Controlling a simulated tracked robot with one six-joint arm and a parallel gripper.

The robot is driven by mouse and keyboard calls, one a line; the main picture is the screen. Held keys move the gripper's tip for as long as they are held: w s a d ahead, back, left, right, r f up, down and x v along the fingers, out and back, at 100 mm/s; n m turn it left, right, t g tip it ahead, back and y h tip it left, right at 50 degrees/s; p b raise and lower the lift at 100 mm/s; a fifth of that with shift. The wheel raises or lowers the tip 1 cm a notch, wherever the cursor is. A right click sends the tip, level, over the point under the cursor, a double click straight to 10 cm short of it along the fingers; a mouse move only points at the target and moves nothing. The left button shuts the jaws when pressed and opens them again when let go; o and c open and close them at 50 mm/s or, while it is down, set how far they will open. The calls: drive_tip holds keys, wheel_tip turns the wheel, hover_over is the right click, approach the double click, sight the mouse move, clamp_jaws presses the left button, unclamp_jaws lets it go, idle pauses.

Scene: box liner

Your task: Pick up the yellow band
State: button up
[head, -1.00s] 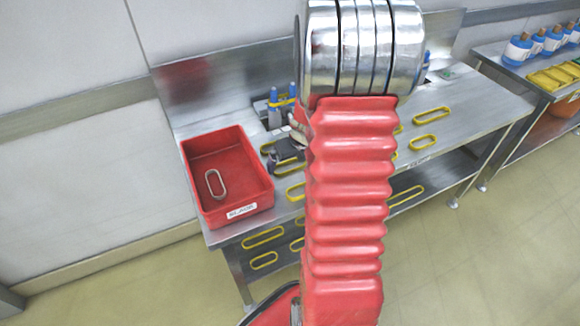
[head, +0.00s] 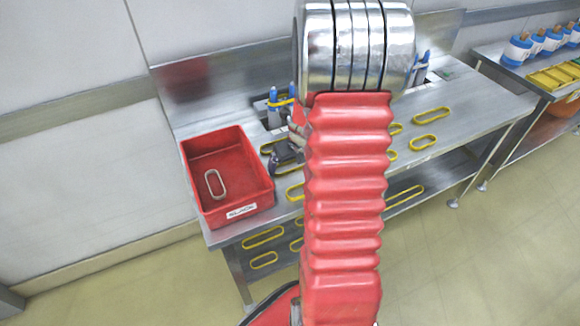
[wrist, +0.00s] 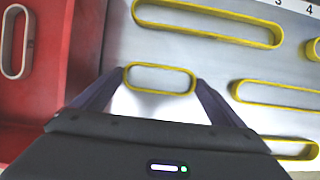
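In the wrist view a short yellow band (wrist: 160,65) lies between the tips of my gripper (wrist: 159,80). One finger is at each end of the band, and the fingers are wide apart. I cannot tell whether they touch it. In the head view my gripper (head: 286,158) is low over the steel table, right of the red bin, with yellow bands close by. My red arm hides part of the table there. Other yellow bands lie around: a long one (wrist: 208,21) beyond, and one (wrist: 278,94) to the right in the wrist view.
A red bin (head: 258,170) holding a pale band (head: 215,184) stands at the table's left end. Blue-topped posts (head: 273,108) with a yellow band around them stand at the back. More yellow bands (head: 431,115) lie on the right and on a lower shelf.

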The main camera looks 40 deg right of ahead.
drive_tip(key=shift+c, duration=1.4)
wheel_tip(320, 180, up, 10)
drive_tip(key=shift+s+a, duration=0.1)
